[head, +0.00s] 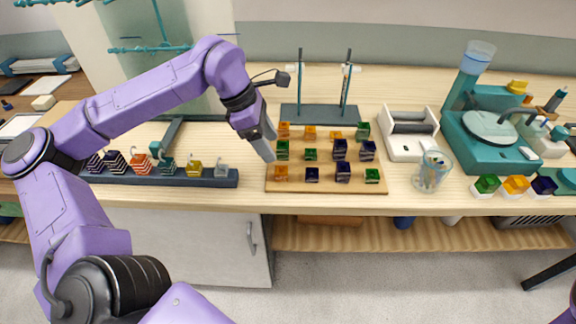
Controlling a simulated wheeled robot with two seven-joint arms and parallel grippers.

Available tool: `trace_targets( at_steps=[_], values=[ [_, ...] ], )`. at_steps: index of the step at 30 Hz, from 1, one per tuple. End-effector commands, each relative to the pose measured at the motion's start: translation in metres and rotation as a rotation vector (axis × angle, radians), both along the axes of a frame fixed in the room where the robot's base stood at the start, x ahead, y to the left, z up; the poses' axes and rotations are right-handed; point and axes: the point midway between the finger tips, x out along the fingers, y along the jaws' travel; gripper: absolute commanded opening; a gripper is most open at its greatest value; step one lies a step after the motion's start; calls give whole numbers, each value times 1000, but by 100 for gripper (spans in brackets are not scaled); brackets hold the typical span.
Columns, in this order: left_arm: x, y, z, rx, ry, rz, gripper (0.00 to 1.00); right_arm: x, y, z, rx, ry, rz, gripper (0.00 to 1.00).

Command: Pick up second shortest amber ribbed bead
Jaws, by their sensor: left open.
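Several amber beads sit on a wooden board among green and dark purple ones. In the back row are a left amber bead (284,128), a middle amber bead (309,132) and a low-looking amber bead (335,135). Another amber bead (281,173) is at the board's front left corner. Ribs and exact heights are too small to tell surely. My left gripper (268,149) is open, tilted down at the board's left edge, beside the green bead (282,150) and apparently holding nothing. It may hide part of the board's left edge. My right gripper is out of view.
The wooden board (325,188) lies near the bench's front edge. Behind it stands a rack with two upright rods (299,85). A dark bar (215,181) with several weights is left. A white device (408,145), glass beaker (432,171) and teal machine (488,150) are right.

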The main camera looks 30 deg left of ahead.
Motion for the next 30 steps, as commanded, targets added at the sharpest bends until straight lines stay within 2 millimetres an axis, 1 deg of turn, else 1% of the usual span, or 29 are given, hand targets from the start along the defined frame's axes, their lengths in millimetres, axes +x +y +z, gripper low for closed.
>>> trace_targets(
  at_steps=[1, 4, 8, 12, 14, 17, 22, 23, 24, 26, 27, 28, 30],
  values=[
    [2, -5, -10, 1, 4, -7, 64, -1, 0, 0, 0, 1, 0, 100],
    [7, -12, -23, 2, 3, -12, 64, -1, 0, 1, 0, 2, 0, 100],
    [8, -15, -39, 0, 5, -13, 64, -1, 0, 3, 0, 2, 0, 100],
    [8, -17, -65, 1, 5, -11, 64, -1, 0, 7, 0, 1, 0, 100],
    [11, -20, -73, 2, 3, -12, 64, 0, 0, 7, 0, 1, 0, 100],
    [12, -22, -80, 0, 1, -9, 64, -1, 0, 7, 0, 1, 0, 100],
    [12, -21, -80, 0, 0, -9, 64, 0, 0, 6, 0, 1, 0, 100],
    [12, -21, -80, 0, 0, -9, 61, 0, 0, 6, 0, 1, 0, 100],
    [12, -21, -80, 0, 0, -9, 48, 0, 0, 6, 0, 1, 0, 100],
    [12, -21, -80, 0, 0, -9, 28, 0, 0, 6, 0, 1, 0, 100],
    [12, -21, -80, 0, 0, -9, 15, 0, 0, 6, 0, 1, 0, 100],
    [12, -21, -80, 0, 0, -9, 5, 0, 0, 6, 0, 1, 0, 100],
    [12, -21, -80, 1, -1, -8, 3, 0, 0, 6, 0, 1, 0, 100]
  ],
)
